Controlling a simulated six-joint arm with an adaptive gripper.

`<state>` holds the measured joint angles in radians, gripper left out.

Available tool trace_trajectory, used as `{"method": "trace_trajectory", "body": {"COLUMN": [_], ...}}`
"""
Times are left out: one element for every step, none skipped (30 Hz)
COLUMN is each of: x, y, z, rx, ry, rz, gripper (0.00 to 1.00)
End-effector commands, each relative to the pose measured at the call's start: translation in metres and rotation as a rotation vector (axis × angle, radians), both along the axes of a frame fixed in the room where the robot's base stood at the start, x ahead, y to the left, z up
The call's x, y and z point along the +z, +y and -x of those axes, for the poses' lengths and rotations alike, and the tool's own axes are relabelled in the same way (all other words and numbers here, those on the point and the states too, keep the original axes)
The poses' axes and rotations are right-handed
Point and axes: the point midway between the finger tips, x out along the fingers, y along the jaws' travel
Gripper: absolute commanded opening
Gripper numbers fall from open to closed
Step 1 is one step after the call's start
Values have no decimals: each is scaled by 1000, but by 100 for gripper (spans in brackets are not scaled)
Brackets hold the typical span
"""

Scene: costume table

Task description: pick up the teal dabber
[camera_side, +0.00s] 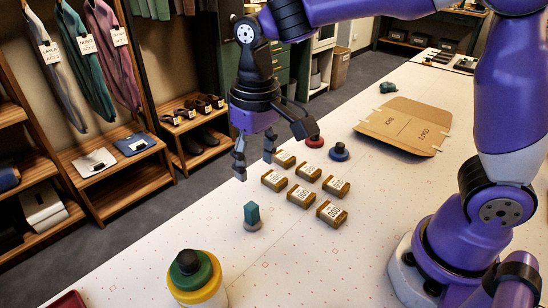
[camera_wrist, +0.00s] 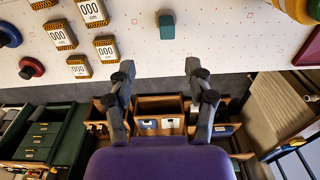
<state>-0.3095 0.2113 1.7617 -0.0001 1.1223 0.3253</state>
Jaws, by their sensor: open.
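The teal dabber (camera_side: 252,214), a small block-shaped teal piece on a pale round base, stands upright on the white table. In the wrist view its teal top (camera_wrist: 167,25) shows near the top edge, ahead of my fingertips and roughly in line with the gap between them. My gripper (camera_side: 255,160) is open and empty, pointing down above the table and clear of the dabber. In the wrist view both fingers of my gripper (camera_wrist: 160,68) are spread apart with nothing between them.
Several brown boxes labelled 000 (camera_side: 303,196) lie right of the dabber. Red (camera_side: 315,141) and blue (camera_side: 339,152) round knobbed pieces stand behind them. Flattened cardboard (camera_side: 405,125) lies at the back. Shelves line the left.

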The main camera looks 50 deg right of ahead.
Motion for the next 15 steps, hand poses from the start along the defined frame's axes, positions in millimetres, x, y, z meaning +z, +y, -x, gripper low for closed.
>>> {"method": "trace_trajectory", "body": {"x": [-7, -9, -13, -16, -19, -25, -30, -36, -42, -47, -52, -57, -60, -63, -65], "y": [6, 9, 11, 12, 13, 13, 13, 13, 13, 13, 13, 13, 13, 13, 13], "z": [-3, -4, -6, -6, -7, -7, -7, -6, -6, -6, -6, -6, -6, -6, -6], "rx": [3, 2, 0, -1, -2, -2, -2, -2, -2, -2, -2, -2, -2, -2, -2], "ry": [21, 29, 38, 42, 46, 48, 50, 51, 49, 50, 49, 48, 48, 47, 46], "rz": [7, 10, 12, 13, 15, 16, 16, 16, 16, 16, 16, 15, 15, 15, 15], "gripper": [61, 61, 61, 61, 61, 61, 61, 61, 61, 61, 61, 61, 61, 61, 61]}}
